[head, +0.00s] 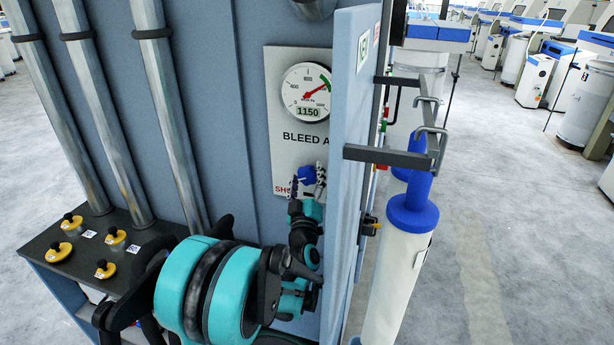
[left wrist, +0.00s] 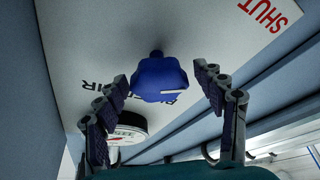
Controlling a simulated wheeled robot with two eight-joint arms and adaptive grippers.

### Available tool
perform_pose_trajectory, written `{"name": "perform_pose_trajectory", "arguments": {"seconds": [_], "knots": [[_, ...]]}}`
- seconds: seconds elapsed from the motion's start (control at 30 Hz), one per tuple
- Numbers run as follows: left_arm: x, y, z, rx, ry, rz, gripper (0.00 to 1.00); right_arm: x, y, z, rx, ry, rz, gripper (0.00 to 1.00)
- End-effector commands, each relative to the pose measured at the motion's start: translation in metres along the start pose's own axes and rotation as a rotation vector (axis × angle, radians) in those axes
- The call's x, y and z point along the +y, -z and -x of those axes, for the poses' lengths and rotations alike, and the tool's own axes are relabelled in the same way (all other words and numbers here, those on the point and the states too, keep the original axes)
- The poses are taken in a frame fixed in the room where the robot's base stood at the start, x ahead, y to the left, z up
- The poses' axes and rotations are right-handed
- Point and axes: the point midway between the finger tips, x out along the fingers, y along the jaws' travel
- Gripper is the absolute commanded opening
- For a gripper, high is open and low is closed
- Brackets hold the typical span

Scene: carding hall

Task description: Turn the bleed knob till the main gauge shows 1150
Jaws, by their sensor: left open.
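The main gauge (head: 306,93) is a round white dial on a pale panel in the head view. Its display reads 1150, and its red needle points up and right to a green band. The blue bleed knob (head: 307,175) is below it; in the left wrist view the knob (left wrist: 160,80) is lobed with a white mark. My left gripper (head: 308,183) is open at the knob. In the left wrist view its fingers (left wrist: 168,112) stand on either side of the knob, with gaps visible. My right gripper is not in view.
A blue-grey door (head: 353,130) stands open just right of the gauge panel. A bracket (head: 390,157) and a white cylinder with a blue top (head: 398,270) are beyond it. Yellow-based black knobs (head: 59,251) sit on a ledge at left. Open floor lies at right.

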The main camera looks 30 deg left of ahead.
Motion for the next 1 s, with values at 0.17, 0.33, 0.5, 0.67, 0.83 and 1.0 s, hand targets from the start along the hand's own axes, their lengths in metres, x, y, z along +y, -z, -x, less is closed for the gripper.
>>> {"name": "perform_pose_trajectory", "arguments": {"seconds": [0.17, 0.33, 0.5, 0.67, 0.83, 1.0], "knots": [[0.001, 0.0, 0.029, -0.002, -0.001, 0.001, 0.7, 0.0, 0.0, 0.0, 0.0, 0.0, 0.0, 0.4], [0.001, 0.0, 0.068, -0.001, -0.002, 0.0, 0.7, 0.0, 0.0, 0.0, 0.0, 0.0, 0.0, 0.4], [0.0, -0.001, 0.098, -0.001, -0.001, 0.001, 0.7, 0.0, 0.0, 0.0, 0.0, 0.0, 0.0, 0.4], [0.0, 0.0, 0.113, 0.0, -0.001, 0.0, 0.7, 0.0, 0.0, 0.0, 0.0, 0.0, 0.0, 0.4], [0.0, 0.0, 0.116, 0.0, 0.0, 0.0, 0.7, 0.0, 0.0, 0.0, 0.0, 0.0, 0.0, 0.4], [0.0, 0.0, 0.116, 0.0, 0.0, 0.0, 0.7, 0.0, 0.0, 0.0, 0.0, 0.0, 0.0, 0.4]]}}
